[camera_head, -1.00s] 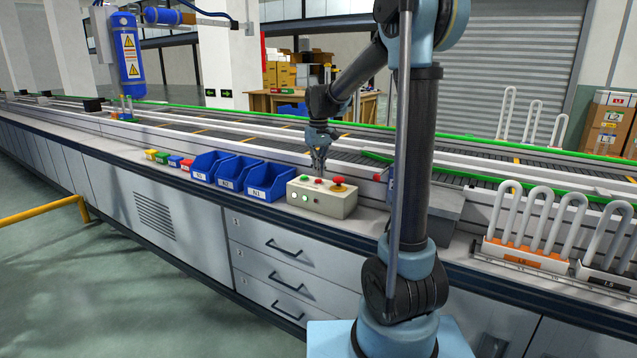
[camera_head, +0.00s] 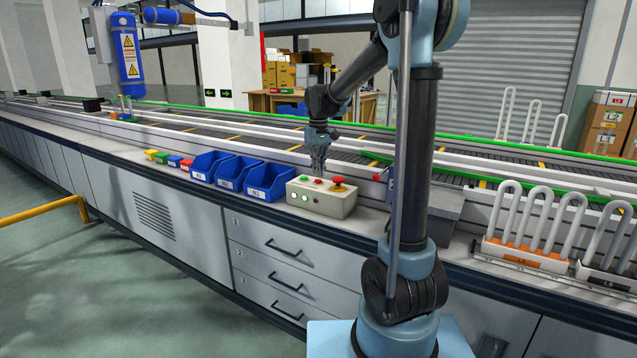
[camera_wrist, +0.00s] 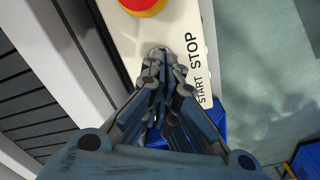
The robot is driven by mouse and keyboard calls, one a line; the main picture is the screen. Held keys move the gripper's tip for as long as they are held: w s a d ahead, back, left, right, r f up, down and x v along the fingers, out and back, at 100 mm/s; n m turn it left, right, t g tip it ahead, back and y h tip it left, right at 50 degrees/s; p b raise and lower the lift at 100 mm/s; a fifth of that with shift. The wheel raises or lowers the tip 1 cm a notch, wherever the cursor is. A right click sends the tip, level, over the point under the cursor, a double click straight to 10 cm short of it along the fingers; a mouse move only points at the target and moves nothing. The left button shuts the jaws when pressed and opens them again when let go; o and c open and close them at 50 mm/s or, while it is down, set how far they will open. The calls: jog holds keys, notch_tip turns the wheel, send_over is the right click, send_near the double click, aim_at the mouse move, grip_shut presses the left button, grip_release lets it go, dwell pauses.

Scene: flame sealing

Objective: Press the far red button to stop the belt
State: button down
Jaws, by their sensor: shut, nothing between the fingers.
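A cream control box (camera_head: 322,203) stands on the counter's edge. On its top are a green button (camera_head: 304,178), a small red button (camera_head: 318,181) and a large red mushroom button (camera_head: 338,187). My gripper (camera_head: 318,173) is shut and empty, pointing down over the small red button. I cannot tell whether its tips touch it. In the wrist view, the shut fingertips (camera_wrist: 160,56) are beside the STOP lettering (camera_wrist: 192,50) and hide the buttons below them. The large red button on its yellow base (camera_wrist: 143,5) shows at the top edge.
Blue bins (camera_head: 265,182) stand directly left of the box. The conveyor belt (camera_head: 350,157) with yellow stripes runs behind it. A rack of white U-shaped tubes (camera_head: 522,243) stands at the right. Small coloured blocks (camera_head: 162,157) sit left of the bins.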

aim_at(319, 180)
jog(key=shift+f, duration=1.05)
dwell(0.9)
jog(key=shift+r, duration=0.1)
notch_tip(319, 180, up, 8)
dwell(0.7)
dwell(0.4)
